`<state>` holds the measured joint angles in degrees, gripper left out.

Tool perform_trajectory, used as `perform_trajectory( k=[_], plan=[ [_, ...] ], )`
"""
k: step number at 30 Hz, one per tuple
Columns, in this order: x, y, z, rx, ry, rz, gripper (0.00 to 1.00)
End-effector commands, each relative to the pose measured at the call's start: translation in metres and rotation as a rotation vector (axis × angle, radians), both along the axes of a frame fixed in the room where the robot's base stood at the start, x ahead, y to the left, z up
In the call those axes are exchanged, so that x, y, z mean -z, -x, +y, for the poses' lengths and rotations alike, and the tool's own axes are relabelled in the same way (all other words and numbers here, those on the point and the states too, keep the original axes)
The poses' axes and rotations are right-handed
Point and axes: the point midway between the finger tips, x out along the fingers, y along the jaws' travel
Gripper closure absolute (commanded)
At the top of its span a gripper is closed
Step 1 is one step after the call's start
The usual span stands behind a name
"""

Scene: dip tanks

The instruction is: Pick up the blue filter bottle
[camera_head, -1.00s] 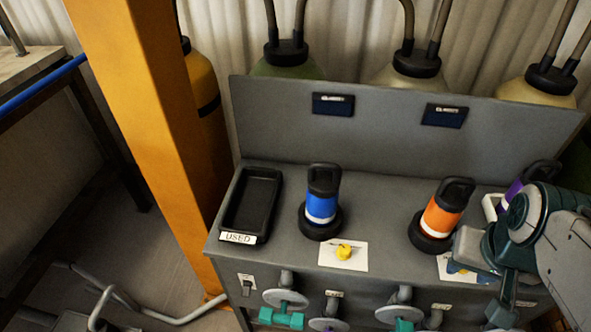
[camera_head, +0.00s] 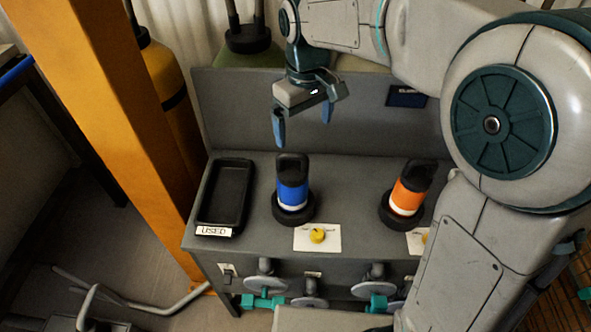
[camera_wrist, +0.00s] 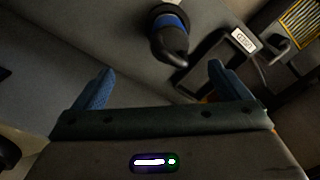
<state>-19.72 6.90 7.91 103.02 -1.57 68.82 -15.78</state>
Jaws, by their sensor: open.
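The blue filter bottle (camera_head: 292,187) stands upright in a round black base on the grey bench (camera_head: 345,172). It has a white band below the blue and a black cap with a handle. My gripper (camera_head: 303,138) is open and empty, its two blue fingers pointing down above the bottle's cap, apart from it. In the wrist view the bottle (camera_wrist: 172,33) shows its black handle beyond the fingers (camera_wrist: 160,85), not between them. An orange bottle (camera_head: 411,188) stands in another base to the right.
A black tray (camera_head: 201,207) labelled USED lies left of the blue bottle. An orange post (camera_head: 120,130) and a yellow cylinder (camera_head: 165,75) stand at the left. The back panel (camera_head: 235,115) rises behind.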

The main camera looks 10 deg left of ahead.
Motion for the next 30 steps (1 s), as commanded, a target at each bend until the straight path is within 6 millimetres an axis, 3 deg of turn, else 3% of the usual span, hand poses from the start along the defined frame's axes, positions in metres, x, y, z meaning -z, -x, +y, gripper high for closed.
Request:
perform_trajectory(
  k=[3,6,18,26,30],
  plan=[
    [-0.001,-0.007,0.02,-0.059,0.003,0.019,0.04],
    [0.004,-0.009,0.026,-0.077,0.005,0.026,0.04],
    [0.073,-0.009,0.026,-0.078,0.006,0.028,0.04],
    [0.093,-0.008,0.026,-0.077,0.005,0.027,0.04],
    [0.113,-0.006,0.026,-0.078,0.006,0.03,0.04]
  ],
)
